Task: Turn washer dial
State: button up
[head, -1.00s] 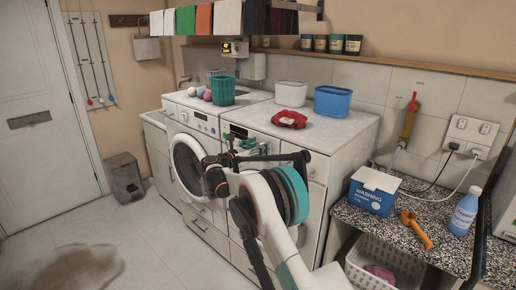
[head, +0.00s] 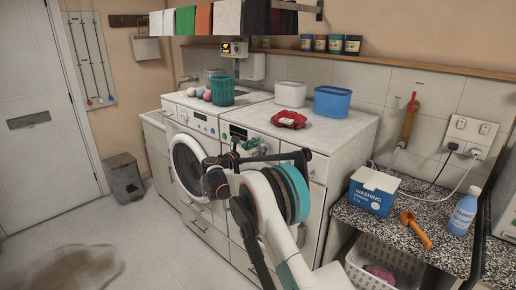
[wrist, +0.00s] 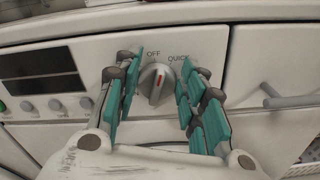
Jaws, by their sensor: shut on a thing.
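The dial (wrist: 157,85) is a grey-white round knob with a red mark on its grip, on a white front panel (wrist: 207,42). The words OFF and QUICK are printed above it. My gripper (wrist: 156,92) has its teal-padded fingers on either side of the dial and is shut on it. Exact finger contact is hard to see in the wrist view. In the head view, my gripper (head: 252,146) is at the upper front of the white appliance, and the dial is hidden there. The round-door washer (head: 190,160) stands to its left.
In the wrist view, a dark display (wrist: 42,70) and several buttons lie left of the dial, and a bar handle (wrist: 292,101) lies right. A red cloth (head: 289,119), a white tub (head: 290,94) and a blue tub (head: 332,101) stand on top. Open floor lies left.

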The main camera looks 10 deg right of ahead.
jog(key=m, duration=0.4)
jog(key=f+m, duration=0.1)
jog(key=m, duration=0.3)
jog(key=s+m, duration=0.1)
jog(key=m, duration=0.3)
jog(key=shift+d+f, duration=0.2)
jog(key=shift+d, duration=0.15)
dwell(0.4)
jog(key=o, duration=1)
jog(key=v, duration=1.2)
